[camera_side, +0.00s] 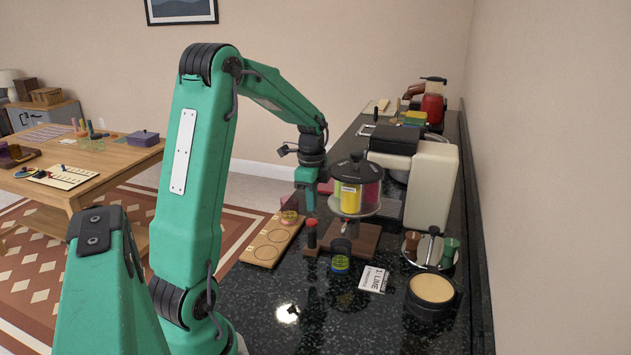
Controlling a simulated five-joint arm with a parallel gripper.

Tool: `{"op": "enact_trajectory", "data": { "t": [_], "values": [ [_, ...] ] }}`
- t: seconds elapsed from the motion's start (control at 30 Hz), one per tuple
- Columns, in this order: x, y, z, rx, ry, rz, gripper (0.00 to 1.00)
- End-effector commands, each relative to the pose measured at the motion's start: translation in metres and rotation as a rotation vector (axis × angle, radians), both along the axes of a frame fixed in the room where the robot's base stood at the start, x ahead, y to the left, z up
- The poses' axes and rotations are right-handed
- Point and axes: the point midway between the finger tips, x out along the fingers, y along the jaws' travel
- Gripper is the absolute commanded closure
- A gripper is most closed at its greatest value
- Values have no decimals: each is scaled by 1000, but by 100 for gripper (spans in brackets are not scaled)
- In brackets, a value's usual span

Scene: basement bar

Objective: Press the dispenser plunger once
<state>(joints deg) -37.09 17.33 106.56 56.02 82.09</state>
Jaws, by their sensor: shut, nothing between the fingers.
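The dispenser (369,190) is a round clear canister with yellow and pink contents and a dark lid, raised over a wooden base (366,240). A red-topped upright post (311,226), which looks like the plunger, stands at the left of that base. My gripper (309,208) is shut and empty, pointing down. In the picture it is just above the red top, with a small gap showing; I cannot tell the depth between them. A dark clear cup (340,262) with green and yellow in it stands in front of the base.
A wooden board with round recesses (263,253) lies left of the dispenser. A card reading "1 LIME" (373,279), a round tub (432,294) and a tray with small tools (429,262) are at the right. A cream machine (432,187) stands behind. The front counter is clear.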

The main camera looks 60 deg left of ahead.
Motion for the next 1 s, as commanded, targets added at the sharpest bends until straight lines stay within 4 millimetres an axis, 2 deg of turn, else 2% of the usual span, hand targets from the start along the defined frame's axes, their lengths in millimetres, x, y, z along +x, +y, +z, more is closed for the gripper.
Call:
{"op": "enact_trajectory", "data": {
  "t": [0.03, 0.3, 0.5, 0.7, 1.0],
  "values": [
    [1, 0, 11, 3, -4, 0, 100],
    [1, 1, 57, 3, -4, 0, 100],
    [1, 0, 80, 2, -4, 0, 100],
    [0, 0, 89, 1, -1, 0, 100],
    [0, 0, 90, 1, -1, 0, 100]
  ]
}}
